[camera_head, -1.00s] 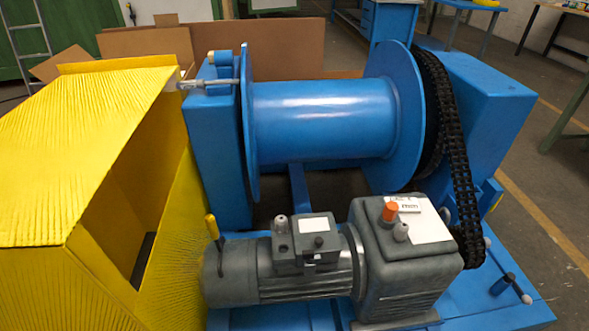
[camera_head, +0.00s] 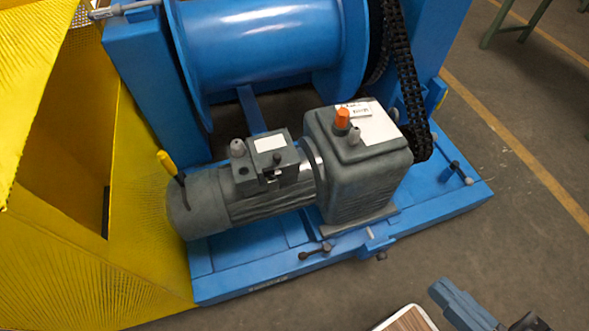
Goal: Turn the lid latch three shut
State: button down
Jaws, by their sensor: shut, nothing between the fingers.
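The grey motor (camera_head: 230,195) lies on the blue base frame, joined to a grey gearbox (camera_head: 350,165). On top of the motor is a grey terminal box (camera_head: 265,160) with a white label on its lid. Small dark fittings sit at the front edge of this box, too small to read as latches. I cannot tell which part is lid latch three or how it is turned.
A yellow housing (camera_head: 75,275) stands close on the left. The blue drum (camera_head: 265,45) and black chain (camera_head: 408,85) are behind the motor. A yellow-handled lever (camera_head: 167,162) rises at the motor's left end. Dark-handled clamps (camera_head: 316,250) lie along the blue frame's edge.

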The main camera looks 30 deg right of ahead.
aim_at(270, 172)
jog(key=i+j+u, duration=0.7)
jog(key=i+l, duration=0.05)
